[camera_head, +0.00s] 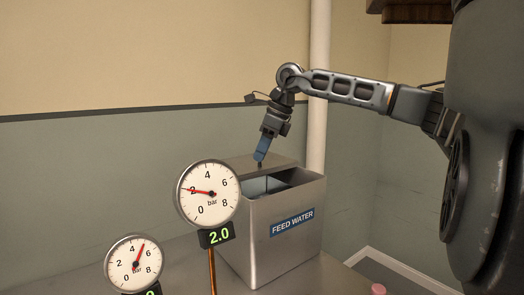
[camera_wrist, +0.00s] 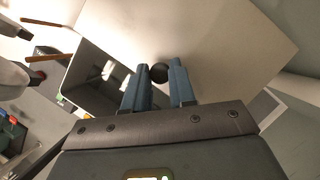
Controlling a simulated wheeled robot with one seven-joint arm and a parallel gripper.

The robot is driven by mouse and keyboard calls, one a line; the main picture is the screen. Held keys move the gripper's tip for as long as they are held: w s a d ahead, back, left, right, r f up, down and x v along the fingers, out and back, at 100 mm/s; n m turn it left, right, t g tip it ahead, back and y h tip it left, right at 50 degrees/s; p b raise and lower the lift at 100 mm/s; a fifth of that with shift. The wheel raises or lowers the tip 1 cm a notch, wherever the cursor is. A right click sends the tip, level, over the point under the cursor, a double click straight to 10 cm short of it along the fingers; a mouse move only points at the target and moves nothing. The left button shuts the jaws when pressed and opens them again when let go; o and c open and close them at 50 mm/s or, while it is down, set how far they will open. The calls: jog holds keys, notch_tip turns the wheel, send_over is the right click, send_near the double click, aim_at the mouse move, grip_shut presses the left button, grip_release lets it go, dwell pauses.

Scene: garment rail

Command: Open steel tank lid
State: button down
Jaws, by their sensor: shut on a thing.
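The steel tank (camera_head: 285,247) is a box with a blue "FEED WATER" label, standing right of centre in the head view. Its flat lid (camera_head: 238,163) lies toward the back left of the top, leaving much of the opening uncovered. In the wrist view the lid (camera_wrist: 225,50) is a pale panel beside the dark tank opening (camera_wrist: 88,78). My gripper (camera_head: 259,160) reaches down to the lid from above. Its blue fingers (camera_wrist: 160,80) are shut on the lid's round black knob (camera_wrist: 160,72). The lid's far edge is partly hidden.
A large pressure gauge (camera_head: 208,193) with a 2.0 display stands in front of the tank's left side. A smaller gauge (camera_head: 134,262) is lower left. A white vertical pipe (camera_head: 318,100) rises behind the tank. A pink round object (camera_head: 378,289) is at lower right.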

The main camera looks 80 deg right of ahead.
jog(key=shift+s+a+f+b, duration=0.15)
jog(key=shift+s+a+b, duration=0.2)
jog(key=shift+b, duration=0.35)
jog(key=shift+s+a+r, duration=0.1)
jog(key=shift+s+r, duration=0.1)
jog(key=c, duration=1)
grip_release()
jog(key=shift+o, duration=0.2)
jog(key=v, duration=0.7)
jog(key=shift+r+b, duration=0.3)
jog(key=shift+r, duration=0.05)
